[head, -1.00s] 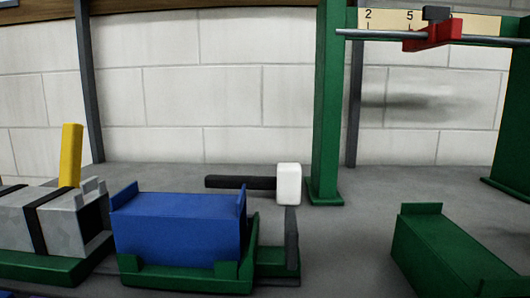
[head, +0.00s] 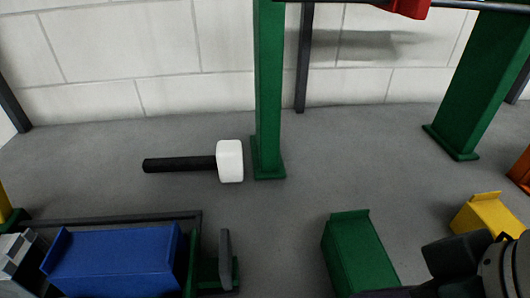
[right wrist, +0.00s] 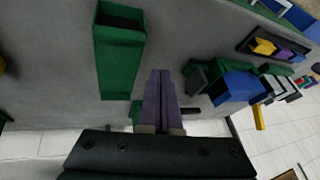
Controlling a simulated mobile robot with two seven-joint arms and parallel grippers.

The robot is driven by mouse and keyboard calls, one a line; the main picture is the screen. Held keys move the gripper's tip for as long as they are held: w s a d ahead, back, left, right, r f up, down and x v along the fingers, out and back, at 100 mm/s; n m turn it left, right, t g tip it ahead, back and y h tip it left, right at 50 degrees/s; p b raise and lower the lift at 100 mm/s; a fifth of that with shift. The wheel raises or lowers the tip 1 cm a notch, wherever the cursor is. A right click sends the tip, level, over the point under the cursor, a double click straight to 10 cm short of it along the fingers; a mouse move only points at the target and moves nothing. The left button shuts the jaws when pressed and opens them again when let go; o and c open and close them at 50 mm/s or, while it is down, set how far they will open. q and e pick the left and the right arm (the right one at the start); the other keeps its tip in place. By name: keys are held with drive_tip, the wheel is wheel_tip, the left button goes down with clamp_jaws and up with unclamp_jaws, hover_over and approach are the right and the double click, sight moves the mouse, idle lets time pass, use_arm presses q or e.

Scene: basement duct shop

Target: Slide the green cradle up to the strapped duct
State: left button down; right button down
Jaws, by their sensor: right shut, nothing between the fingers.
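The green cradle (head: 207,272) carries a blue duct (head: 115,262) at the lower left of the head view. A dark grey upright plate (head: 226,260) stands at its right end. The strapped duct (head: 12,262) is cut off at the left edge; in the right wrist view the blue duct (right wrist: 238,86) lies between my gripper and the strapped duct (right wrist: 281,86). My right gripper (right wrist: 160,74) has its purple fingers together, empty, apart from the cradle. In the head view its dark body is at the lower right, fingertips not clear. My left gripper is not in view.
A green box-shaped duct (head: 360,255) lies right of the cradle, near my right gripper. A white-headed mallet (head: 229,161) lies behind, beside a green post (head: 268,95). A yellow piece (head: 488,220) is at the right. Grey floor between cradle and green duct is clear.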

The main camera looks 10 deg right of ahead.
sight(201, 276)
drive_tip(key=w+a+f+y+b, duration=0.1)
drive_tip(key=w+a+f, duration=0.2)
drive_tip(key=w+f, duration=0.1)
drive_tip(key=w+a+f+m+y+b, duration=0.1)
drive_tip(key=w+a+f+b, duration=0.1)
drive_tip(key=w+a+f, duration=0.2)
drive_tip(key=shift+w+a+f, duration=0.1)
drive_tip(key=shift+w+a, duration=0.1)
drive_tip(key=shift+a, duration=0.1)
drive_tip(key=a, duration=0.3)
drive_tip(key=shift+w+a, duration=0.1)
drive_tip(key=shift+a, duration=0.45)
drive_tip(key=a+p, duration=0.1)
drive_tip(key=a, duration=0.4)
drive_tip(key=shift+a, duration=0.15)
